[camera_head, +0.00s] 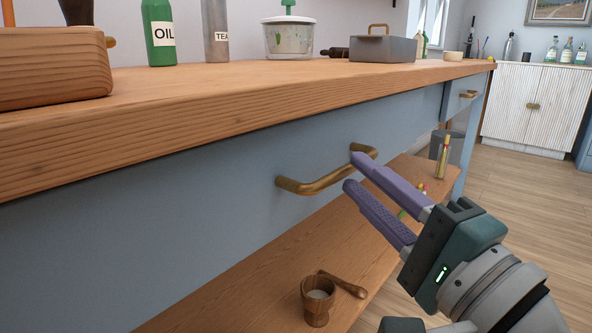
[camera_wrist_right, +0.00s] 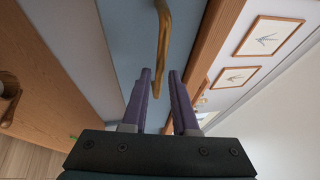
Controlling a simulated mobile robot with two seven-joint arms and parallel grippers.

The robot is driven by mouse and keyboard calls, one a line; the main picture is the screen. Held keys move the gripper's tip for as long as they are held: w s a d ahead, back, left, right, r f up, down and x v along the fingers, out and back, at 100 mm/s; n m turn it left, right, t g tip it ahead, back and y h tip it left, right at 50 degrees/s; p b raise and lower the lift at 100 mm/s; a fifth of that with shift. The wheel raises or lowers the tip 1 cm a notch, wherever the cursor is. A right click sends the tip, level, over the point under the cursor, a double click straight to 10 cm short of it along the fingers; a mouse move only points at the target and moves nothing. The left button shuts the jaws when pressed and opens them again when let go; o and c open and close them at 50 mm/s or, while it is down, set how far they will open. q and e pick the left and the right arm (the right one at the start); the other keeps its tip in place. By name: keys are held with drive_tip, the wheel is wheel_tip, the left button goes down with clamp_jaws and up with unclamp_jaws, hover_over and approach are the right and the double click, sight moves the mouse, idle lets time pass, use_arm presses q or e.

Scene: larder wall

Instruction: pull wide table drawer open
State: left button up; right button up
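The wide table drawer (camera_head: 215,190) has a plain blue-grey front under the wooden tabletop and looks shut. Its brass bar handle (camera_head: 318,184) sticks out from the front. My right gripper (camera_head: 351,171) has purple fingers, spread apart with nothing between them that I can make out as gripped. Its fingertips are close to the right half of the handle. In the right wrist view the handle (camera_wrist_right: 163,45) lies ahead of the fingertips (camera_wrist_right: 160,74), roughly in line with the gap; contact cannot be told. My left gripper is not in view.
On the tabletop (camera_head: 240,85) stand a green oil bottle (camera_head: 159,35), a tea canister (camera_head: 216,30), a white pot (camera_head: 289,38) and a grey box (camera_head: 383,48). A lower shelf (camera_head: 262,272) holds a wooden mortar (camera_head: 317,303). Open floor (camera_head: 520,200) lies to the right.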

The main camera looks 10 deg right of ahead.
sight(352, 172)
drive_tip(key=shift+x, duration=1.6)
drive_tip(key=shift+c, duration=0.4)
clamp_jaws()
